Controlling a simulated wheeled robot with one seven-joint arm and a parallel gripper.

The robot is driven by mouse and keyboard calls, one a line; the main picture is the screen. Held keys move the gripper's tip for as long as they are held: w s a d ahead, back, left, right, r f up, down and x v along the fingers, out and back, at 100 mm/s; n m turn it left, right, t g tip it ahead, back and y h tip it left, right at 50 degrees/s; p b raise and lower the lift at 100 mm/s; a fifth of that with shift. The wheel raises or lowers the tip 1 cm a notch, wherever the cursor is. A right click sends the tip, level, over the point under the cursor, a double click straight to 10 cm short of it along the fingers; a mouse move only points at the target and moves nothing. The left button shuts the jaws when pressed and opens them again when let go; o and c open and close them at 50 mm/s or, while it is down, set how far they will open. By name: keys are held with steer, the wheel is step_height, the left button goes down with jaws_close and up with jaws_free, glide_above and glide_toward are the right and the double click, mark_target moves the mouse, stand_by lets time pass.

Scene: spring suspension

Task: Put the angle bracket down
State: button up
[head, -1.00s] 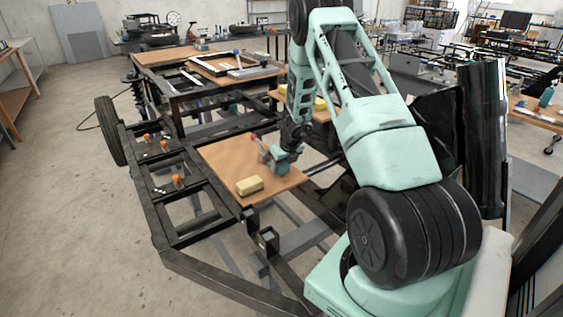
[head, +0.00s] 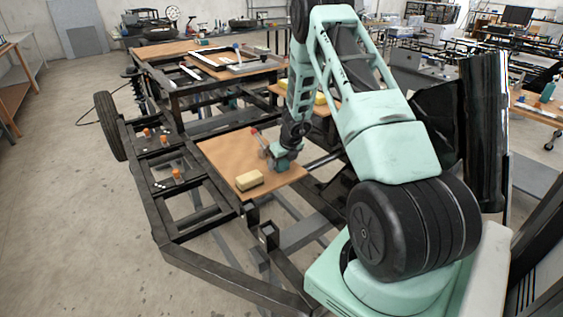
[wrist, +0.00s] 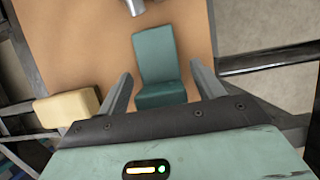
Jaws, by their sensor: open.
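A teal angle bracket (wrist: 160,65) rests on the tan board (wrist: 75,50) in the wrist view, with one flat leg pointing away from me and a bend near my gripper. My gripper (wrist: 165,85) is open, with one finger on each side of the bracket and a visible gap on both sides. In the head view my gripper (head: 281,162) is low over the right part of the board (head: 225,152). The bracket is hard to tell apart from my gripper there.
A yellow block (head: 249,180) lies on the board left of my gripper; it also shows in the wrist view (wrist: 68,108). A dark metal frame (head: 205,255) surrounds the board. Orange pieces (head: 177,174) sit left.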

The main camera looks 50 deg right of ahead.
steer(key=p+v, duration=0.2)
steer(key=v, duration=1)
steer(key=s+a+r+n+g+y, duration=0.15)
steer(key=a+r+n, duration=0.35)
steer(key=a+n, duration=0.85)
steer(key=a+r+n+y, duration=0.35)
steer(key=a+n, duration=0.35)
steer(key=a, duration=1.3)
steer(key=s+a+r+n+g, duration=0.2)
steer(key=s+a+r+n, duration=0.2)
steer(key=s+a+n, duration=0.65)
steer(key=s+a+r+n+h, duration=0.1)
steer(key=s+a+n+h, duration=0.2)
steer(key=s+n, duration=1.1)
steer(key=shift+s+a+r+n+g, duration=0.15)
steer(key=shift+a+r+n+g, duration=0.25)
steer(key=shift+n, duration=0.4)
